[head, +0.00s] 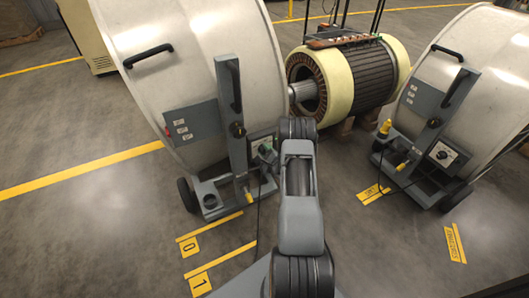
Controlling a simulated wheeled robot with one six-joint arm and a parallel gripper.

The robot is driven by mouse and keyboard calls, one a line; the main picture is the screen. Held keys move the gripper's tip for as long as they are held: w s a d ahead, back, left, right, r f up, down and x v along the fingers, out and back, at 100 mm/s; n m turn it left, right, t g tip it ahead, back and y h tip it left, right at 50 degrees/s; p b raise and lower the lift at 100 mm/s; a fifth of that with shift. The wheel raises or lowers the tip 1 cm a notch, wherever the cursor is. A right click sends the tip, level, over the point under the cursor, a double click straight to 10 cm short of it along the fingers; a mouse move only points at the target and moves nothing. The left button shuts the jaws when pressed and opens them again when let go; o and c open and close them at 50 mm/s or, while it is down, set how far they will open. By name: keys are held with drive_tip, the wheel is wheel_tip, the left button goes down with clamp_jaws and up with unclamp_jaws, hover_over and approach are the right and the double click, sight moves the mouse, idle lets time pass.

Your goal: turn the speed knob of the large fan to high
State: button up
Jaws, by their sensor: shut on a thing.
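The large fan (203,80) on the left is a pale drum on a grey wheeled frame. Its control box (260,136) sits low on the right side of the frame, with a light plate on its face. My arm reaches forward to this box. My gripper (267,153) is at the face of the box, small and partly covered by my arm. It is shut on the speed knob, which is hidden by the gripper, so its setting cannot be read.
A similar fan (470,75) stands at right, its dial box (441,154) uncovered. A rotor or stator (350,75) lies between the fans at the back. A cable (258,215) hangs beside my arm. Yellow-marked floor (110,220) is free at left.

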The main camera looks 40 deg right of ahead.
idle(0.4)
drive_tip(key=o, duration=0.9)
drive_tip(key=s+p, duration=0.1)
drive_tip(key=s, duration=0.3)
drive_tip(key=s+a+p, duration=0.1)
drive_tip(key=s, duration=0.4)
drive_tip(key=s+a+p, duration=0.1)
drive_tip(key=s, duration=0.3)
drive_tip(key=shift+s, duration=0.3)
